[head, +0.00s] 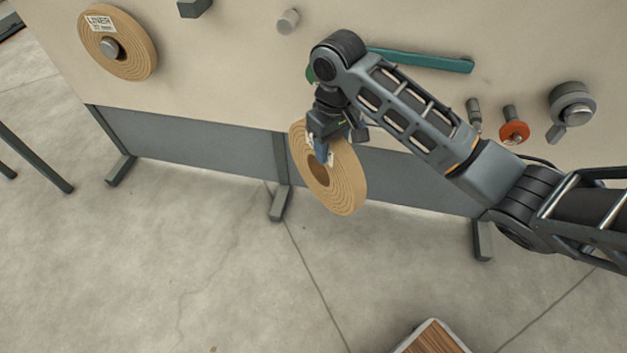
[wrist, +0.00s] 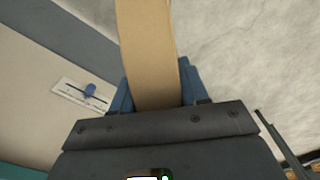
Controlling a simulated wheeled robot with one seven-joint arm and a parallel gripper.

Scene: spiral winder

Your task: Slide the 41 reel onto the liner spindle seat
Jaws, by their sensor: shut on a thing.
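My gripper (head: 320,150) is shut on a tan ring-shaped reel (head: 345,180) by its upper rim. The reel hangs tilted in front of the panel's lower edge, apart from it. Its white label is partly covered by a finger, and I cannot read its number. In the wrist view the reel's edge (wrist: 147,55) stands between the blue fingers. Another tan reel (head: 135,60) sits at the panel's upper left around a grey spindle (head: 110,48). Its label reads LINER, with smaller text I cannot read surely. It is well left of my gripper.
The beige panel (head: 220,65) carries a grey peg (head: 288,20), a dark block (head: 194,8), a teal bar (head: 440,62), an orange knob (head: 514,131) and a grey round fitting (head: 572,103). A wood-topped item (head: 435,338) is at the bottom. Open floor lies in front.

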